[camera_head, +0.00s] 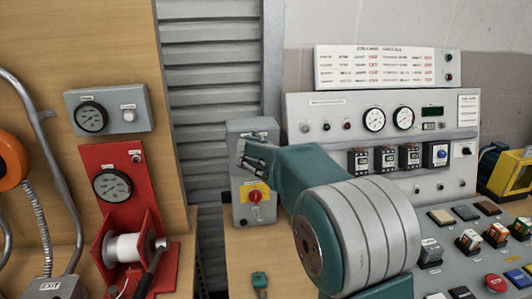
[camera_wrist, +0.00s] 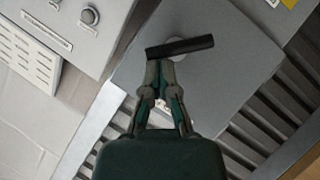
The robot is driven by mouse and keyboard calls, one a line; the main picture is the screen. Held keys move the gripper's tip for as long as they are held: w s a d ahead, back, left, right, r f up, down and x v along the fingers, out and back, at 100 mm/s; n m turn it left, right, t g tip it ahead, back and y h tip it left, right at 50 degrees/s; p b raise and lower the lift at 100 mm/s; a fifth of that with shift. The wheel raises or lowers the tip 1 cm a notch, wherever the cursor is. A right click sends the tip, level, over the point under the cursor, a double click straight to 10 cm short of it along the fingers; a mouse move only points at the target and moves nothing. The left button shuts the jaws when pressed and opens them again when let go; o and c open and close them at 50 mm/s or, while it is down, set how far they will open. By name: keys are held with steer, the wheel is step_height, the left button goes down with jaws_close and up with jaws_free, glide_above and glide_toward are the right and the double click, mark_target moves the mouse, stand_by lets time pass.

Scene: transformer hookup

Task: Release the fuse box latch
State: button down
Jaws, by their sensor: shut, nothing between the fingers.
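The grey fuse box (camera_head: 236,212) stands upright against the shutter, left of the control panel. Its front carries a red rotary switch on a yellow plate (camera_head: 256,194). In the wrist view, the fuse box face (camera_wrist: 225,85) bears a short black latch handle (camera_wrist: 188,46) on a round light hub. My gripper (camera_wrist: 161,68) is shut and empty, with its fingertips at the lower edge of the handle, left of the hub. I cannot tell whether they touch it. In the head view my gripper (camera_head: 248,152) is in front of the upper box and hides part of it.
A control panel (camera_head: 330,112) with gauges and relays stands on the right, above a sloped desk of buttons. A red winch stand (camera_head: 97,160) is on the left. A small teal item (camera_head: 259,281) lies on the wooden bench below the box. A yellow device (camera_head: 503,172) is far right.

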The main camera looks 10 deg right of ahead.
steer(key=shift+d+f+m+y, duration=0.15)
steer(key=shift+d+m+y, duration=0.45)
steer(key=shift+m+y, duration=0.45)
steer(key=shift+d+f, duration=0.3)
steer(key=shift+d, duration=0.2)
stand_by(0.7)
steer(key=v, duration=1.2)
steer(key=shift+w+r, duration=0.15)
